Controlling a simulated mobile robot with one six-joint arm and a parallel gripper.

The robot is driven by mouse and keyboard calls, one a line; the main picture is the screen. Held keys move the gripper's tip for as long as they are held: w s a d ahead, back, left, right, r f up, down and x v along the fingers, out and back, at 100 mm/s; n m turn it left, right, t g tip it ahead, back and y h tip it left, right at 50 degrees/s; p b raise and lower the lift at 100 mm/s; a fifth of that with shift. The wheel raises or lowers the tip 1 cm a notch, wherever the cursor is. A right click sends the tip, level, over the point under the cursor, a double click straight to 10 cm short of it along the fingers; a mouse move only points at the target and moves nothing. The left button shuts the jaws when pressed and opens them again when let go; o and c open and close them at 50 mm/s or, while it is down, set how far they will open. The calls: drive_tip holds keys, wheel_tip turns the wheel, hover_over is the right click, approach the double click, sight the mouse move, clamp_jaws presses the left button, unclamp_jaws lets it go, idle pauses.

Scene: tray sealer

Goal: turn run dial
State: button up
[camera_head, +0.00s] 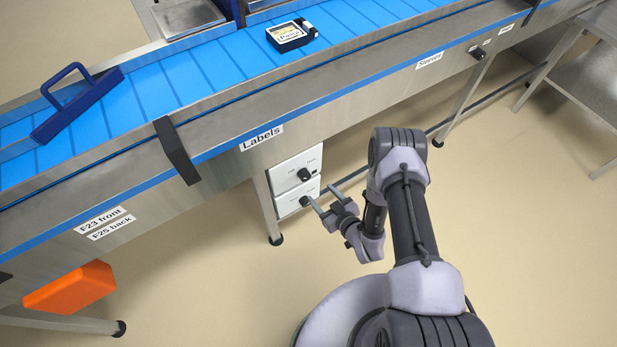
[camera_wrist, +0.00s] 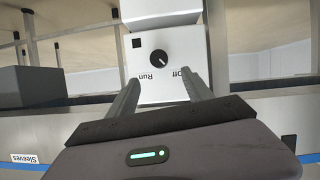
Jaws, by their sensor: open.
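The run dial is a round black knob (camera_wrist: 158,59) on a white control box (camera_wrist: 180,93), with "Run" and "Off" printed beside it. The wrist view is upside down. The dial's pale mark points towards the "Off" side. In the head view, the upper white box under the conveyor carries a black knob (camera_head: 304,174). My gripper (camera_head: 321,194) is open and empty in front of the boxes. In the wrist view its fingertips (camera_wrist: 162,80) sit apart, either side of the lettering and short of the dial. I see no contact; the remaining gap is unclear.
A lower white box (camera_head: 286,205) with another black knob hangs beneath, near a table leg. The blue conveyor (camera_head: 190,75) runs above, with a dark bracket (camera_head: 175,150) on its edge. An orange block (camera_head: 70,289) is at lower left.

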sight(307, 177)
drive_tip(key=b+x, duration=0.3)
drive_tip(key=x, duration=0.7)
drive_tip(key=shift+w+a+f+b, duration=0.1)
drive_tip(key=shift+w+f+b, duration=0.2)
drive_tip(key=shift+f+b, duration=0.1)
drive_tip(key=shift+w+a, duration=0.35)
drive_tip(key=shift+w, duration=0.15)
drive_tip(key=shift+c, duration=0.2)
clamp_jaws()
